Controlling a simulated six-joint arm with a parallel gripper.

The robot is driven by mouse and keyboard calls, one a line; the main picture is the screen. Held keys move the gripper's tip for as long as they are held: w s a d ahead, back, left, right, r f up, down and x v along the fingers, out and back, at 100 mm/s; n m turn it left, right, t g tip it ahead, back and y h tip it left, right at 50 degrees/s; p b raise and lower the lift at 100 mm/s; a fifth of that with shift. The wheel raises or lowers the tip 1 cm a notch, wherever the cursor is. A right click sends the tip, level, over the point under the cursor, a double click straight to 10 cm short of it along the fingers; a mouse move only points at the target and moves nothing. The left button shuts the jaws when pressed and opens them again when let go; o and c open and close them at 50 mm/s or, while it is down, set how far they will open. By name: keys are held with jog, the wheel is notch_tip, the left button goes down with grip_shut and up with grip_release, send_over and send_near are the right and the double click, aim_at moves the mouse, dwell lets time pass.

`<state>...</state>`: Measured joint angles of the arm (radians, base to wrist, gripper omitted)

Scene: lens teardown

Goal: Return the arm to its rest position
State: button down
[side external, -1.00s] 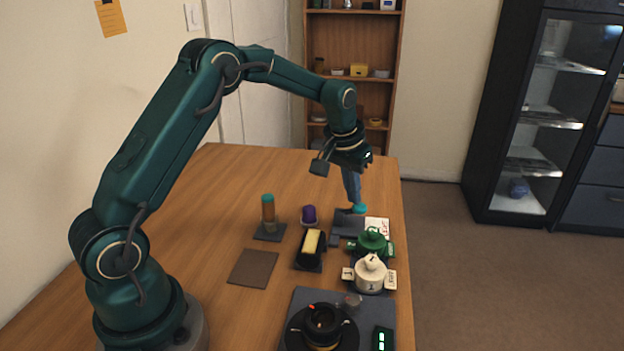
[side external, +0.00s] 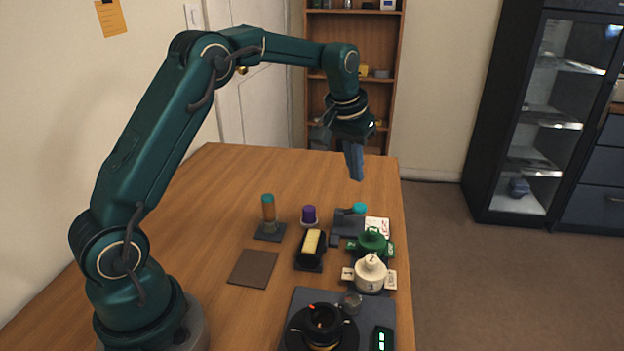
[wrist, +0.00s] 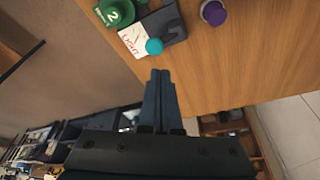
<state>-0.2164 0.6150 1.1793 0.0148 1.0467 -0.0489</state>
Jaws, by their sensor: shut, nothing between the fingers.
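My gripper (side external: 354,174) is shut and empty. It hangs in the air above the far right part of the table, clear of everything. In the wrist view its two fingers (wrist: 160,74) lie together with nothing between them. The teal top also shows in the wrist view (wrist: 154,46), apart from the fingers.
A black round lens part (side external: 322,325) sits on a grey mat (side external: 300,298).

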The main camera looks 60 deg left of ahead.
jog(key=s+d+r+m+t, duration=0.25)
jog(key=s+d+r, duration=0.35)
jog(key=s+r, duration=0.45)
jog(key=s+d+f, duration=0.1)
jog(key=s+f, duration=0.2)
jog(key=s, duration=0.4)
jog(key=s+d+f, duration=0.2)
jog(key=s+f, duration=0.2)
jog(key=s, duration=0.3)
jog(key=shift+h, duration=0.4)
jog(key=shift+s+m, duration=0.1)
jog(key=shift+m, duration=0.15)
